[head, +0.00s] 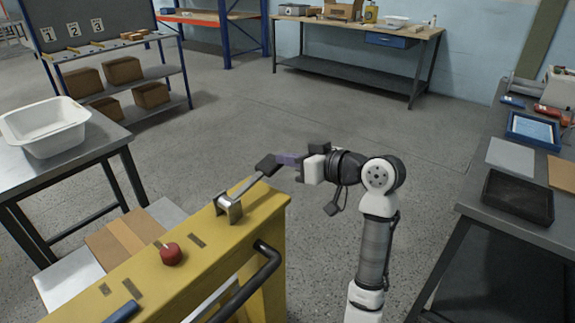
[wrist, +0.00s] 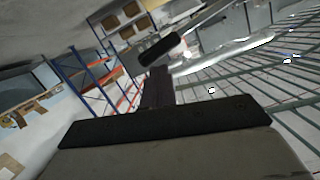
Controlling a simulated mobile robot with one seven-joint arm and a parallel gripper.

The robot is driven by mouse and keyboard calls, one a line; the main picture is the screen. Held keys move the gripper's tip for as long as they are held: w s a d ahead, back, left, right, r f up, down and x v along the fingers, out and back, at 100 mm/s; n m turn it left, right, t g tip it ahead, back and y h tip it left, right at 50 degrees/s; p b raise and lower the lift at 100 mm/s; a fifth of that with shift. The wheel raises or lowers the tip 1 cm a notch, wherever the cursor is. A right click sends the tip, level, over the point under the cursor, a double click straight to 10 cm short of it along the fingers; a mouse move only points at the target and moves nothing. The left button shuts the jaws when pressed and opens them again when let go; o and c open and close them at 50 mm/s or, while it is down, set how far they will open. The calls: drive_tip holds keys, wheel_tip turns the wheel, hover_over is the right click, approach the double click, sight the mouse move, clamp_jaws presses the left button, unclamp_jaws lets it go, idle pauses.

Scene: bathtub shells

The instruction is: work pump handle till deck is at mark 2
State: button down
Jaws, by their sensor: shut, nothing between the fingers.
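The pump handle (head: 247,186) is a grey lever with a black grip (head: 268,164), rising to the right from a metal bracket on the yellow lift body (head: 215,240). My gripper (head: 286,159) is shut and empty, its purple fingertips beside the grip's right end. Whether they touch cannot be told. In the wrist view the black grip (wrist: 160,50) is just beyond my fingers (wrist: 157,85). The grey deck (head: 172,212), beyond the yellow body, bears a flat brown piece (head: 130,236) and is partly hidden. A plate marked 2 (head: 73,29) is on the rack's dark board between 1 and 3.
A red knob (head: 171,254) and black rail (head: 250,285) are on the yellow body. A white tub (head: 45,125) stands on the left table. A bench with trays (head: 518,197) is at right. The floor (head: 290,110) behind my gripper is clear.

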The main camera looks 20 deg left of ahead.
drive_tip(key=b+v, duration=0.1)
drive_tip(key=v, duration=0.7)
drive_tip(key=shift+f, duration=0.1)
idle(1.4)
